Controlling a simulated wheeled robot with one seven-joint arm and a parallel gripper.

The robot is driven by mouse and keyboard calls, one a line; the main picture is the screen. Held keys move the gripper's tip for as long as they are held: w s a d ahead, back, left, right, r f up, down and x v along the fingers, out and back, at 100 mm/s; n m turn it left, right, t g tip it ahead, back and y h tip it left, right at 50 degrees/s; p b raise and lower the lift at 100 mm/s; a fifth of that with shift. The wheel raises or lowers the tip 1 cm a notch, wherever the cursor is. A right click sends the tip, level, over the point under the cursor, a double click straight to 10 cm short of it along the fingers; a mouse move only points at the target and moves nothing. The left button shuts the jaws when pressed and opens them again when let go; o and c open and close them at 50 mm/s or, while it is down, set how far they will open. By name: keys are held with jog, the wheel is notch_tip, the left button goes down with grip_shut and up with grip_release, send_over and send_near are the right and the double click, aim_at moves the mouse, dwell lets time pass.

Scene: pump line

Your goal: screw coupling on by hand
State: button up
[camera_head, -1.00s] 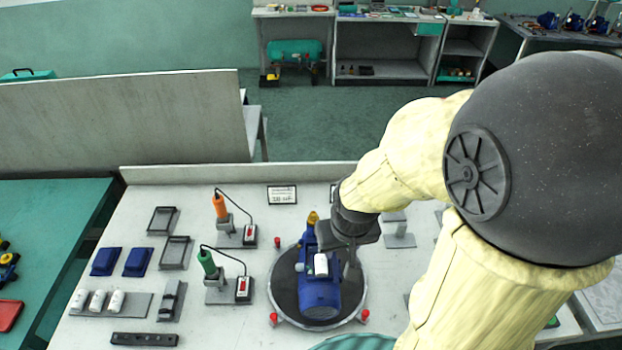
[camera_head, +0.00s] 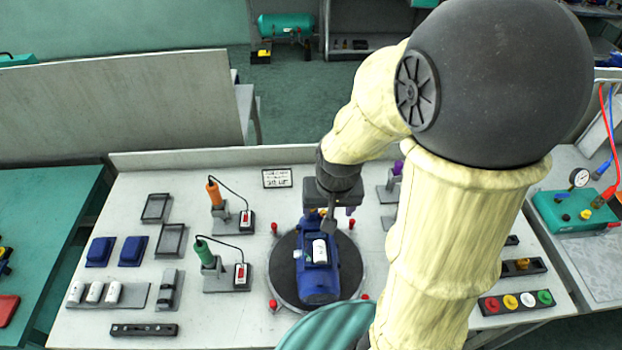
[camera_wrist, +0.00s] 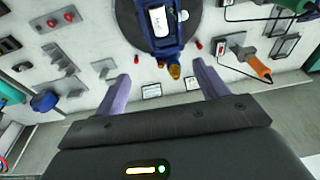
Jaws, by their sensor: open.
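A blue pump (camera_head: 319,279) with a white label lies on a round dark turntable (camera_head: 284,268) on the bench. In the wrist view the pump (camera_wrist: 160,38) is at top centre. Its end carries a brass-coloured fitting (camera_wrist: 174,71), which looks like the coupling; a smaller brass bit is beside it. My gripper (camera_head: 331,212) is over the far end of the pump and hides that end in the head view. In the wrist view my gripper (camera_wrist: 163,85) has its two fingers wide apart, with the fitting between them in the picture. Nothing is held, and contact cannot be seen.
Orange (camera_head: 214,193) and green (camera_head: 204,254) corded tools stand left of the turntable. Blue trays (camera_head: 133,251) and white cylinders (camera_head: 95,292) lie farther left. Red knobs ring the turntable. A placard (camera_head: 277,178) stands behind. A teal gauge unit (camera_head: 573,212) is at right.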

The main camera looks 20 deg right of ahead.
jog(key=w+f+m+p, duration=0.1)
jog(key=w+f+m, duration=0.1)
jog(key=w+m, duration=0.2)
jog(key=w+f+m+g+p, duration=0.1)
jog(key=w+f+m, duration=0.1)
jog(key=w+m, duration=0.2)
jog(key=w+f+m+g+p, duration=0.1)
jog(key=w+f+m, duration=0.2)
jog(key=w, duration=0.3)
jog(key=shift+w+m+p, duration=0.35)
jog(key=shift+w+m, duration=0.05)
jog(key=shift+m, duration=0.2)
jog(key=shift+f, duration=0.1)
jog(key=shift+f, duration=0.1)
jog(key=shift+w+f+b, duration=0.1)
jog(key=shift+f+b, duration=0.2)
jog(key=shift+b, duration=0.1)
jog(key=shift+d+f+b, duration=0.1)
jog(key=shift+f+b, duration=0.25)
jog(key=shift+f, duration=0.15)
jog(key=shift+s+a+f+b, duration=0.1)
jog(key=shift+a+f+b, duration=0.05)
jog(key=shift+f+b, duration=0.25)
jog(key=shift+s+a+f+b, duration=0.1)
jog(key=shift+f+b, duration=0.2)
jog(key=shift+f, duration=0.2)
jog(key=shift+d+f+b, duration=0.1)
jog(key=shift+f+b, duration=0.4)
jog(key=shift+f, duration=0.2)
